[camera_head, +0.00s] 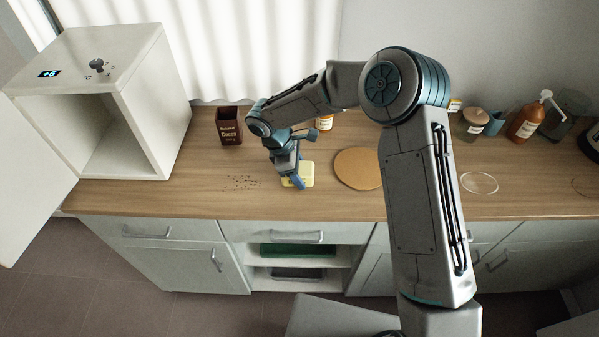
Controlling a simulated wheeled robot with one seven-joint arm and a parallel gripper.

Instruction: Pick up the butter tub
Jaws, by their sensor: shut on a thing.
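The butter tub (308,175) is a small pale yellow tub on the wooden counter, left of the round wooden board. My gripper (294,181) points down over it and is shut on it, with a blue finger in front of the tub's near side. The gripper hides part of the tub's left side and top. The tub looks to be at counter level; I cannot tell whether it is lifted.
A brown cocoa box (229,128) stands behind left, with dark crumbs (242,183) before it. A round wooden board (358,168) lies to the right. An open white cabinet (115,100) fills the left end. Bottles and jars, including a brown pump bottle (524,124), stand at right.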

